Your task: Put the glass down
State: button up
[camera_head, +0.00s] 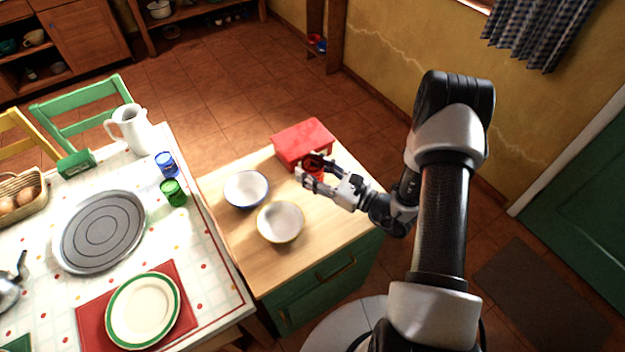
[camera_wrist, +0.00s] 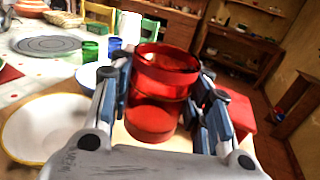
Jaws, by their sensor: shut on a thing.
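A red glass (camera_wrist: 160,118) is between the fingers of my gripper (camera_wrist: 165,85) in the wrist view, which is shut on it. The glass looks roughly upright, with its open rim toward the top of the picture. In the head view my gripper (camera_head: 312,172) is over the back right part of the wooden counter top (camera_head: 328,222), just in front of the red box (camera_head: 303,141). The glass is mostly hidden by the fingers there. I cannot tell whether its base touches the counter.
A blue-rimmed bowl (camera_head: 246,189) and a yellow-rimmed bowl (camera_head: 280,222) stand left of my gripper. The counter's front right part is clear. The dining table left of it holds a blue glass (camera_head: 167,165), a green glass (camera_head: 173,193), a white jug (camera_head: 131,130) and a grey tray (camera_head: 100,232).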

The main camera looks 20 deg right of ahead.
jog(key=s+r+m+t+h+p, duration=0.2)
jog(key=s+r, duration=0.2)
jog(key=r, duration=0.5)
jog(key=shift+r+h, duration=0.2)
jog(key=shift+h, duration=0.2)
jog(key=shift+a, duration=0.1)
